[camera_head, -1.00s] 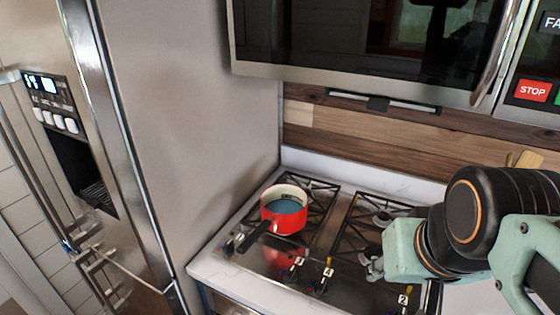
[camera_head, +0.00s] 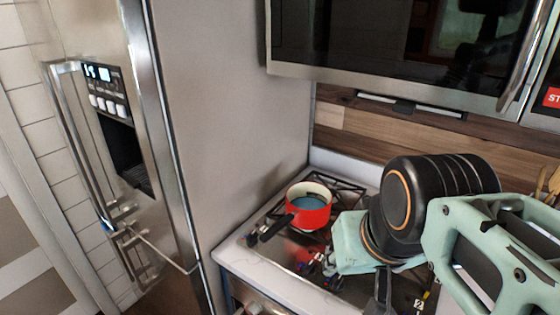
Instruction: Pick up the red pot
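The red pot (camera_head: 313,217) sits upright on the left rear part of the stove (camera_head: 290,250). It has a cream inside with a blue-grey bottom, and its dark handle (camera_head: 272,230) points to the lower left, toward the stove's front. My gripper (camera_head: 328,264) is at the end of the mint-green wrist, to the lower right of the pot and apart from it. Its fingers are small and mostly hidden by the wrist, so I cannot tell how far apart they are. The pot stands free of the gripper.
A tall fridge (camera_head: 230,110) with a dispenser stands close on the left of the stove. A microwave (camera_head: 390,50) hangs above and behind. Stove knobs line the front edge. My arm covers the right part of the stove. The space directly above the pot is clear.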

